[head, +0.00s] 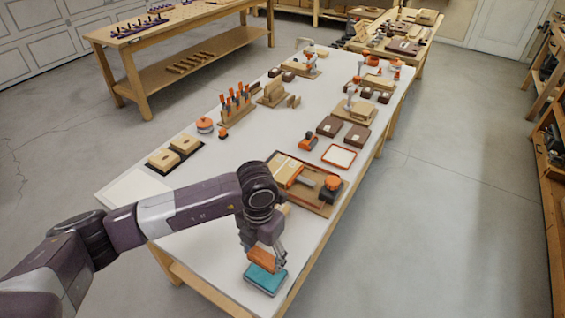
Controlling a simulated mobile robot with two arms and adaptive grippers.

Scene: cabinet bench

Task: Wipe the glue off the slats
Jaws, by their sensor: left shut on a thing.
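My left gripper (268,247) reaches down at the near end of the bench. It is shut on an orange block (261,259). The block is just above or touching a flat teal pad or tray (266,281); I cannot tell which. Beyond it, a brown tray (322,209) holds pale wooden slats (282,168), with orange and grey items on and beside them. Glue on the slats is too small to make out. My arm hides part of the bench left of the tray. My right gripper is not in view.
The long white bench (225,160) carries a white-and-orange tray (339,156), dark boxes (330,126), two wooden blocks on dark bases (175,152), a round orange-topped item (205,125) and a rack of orange-handled tools (235,101). Bare bench top lies around the teal item.

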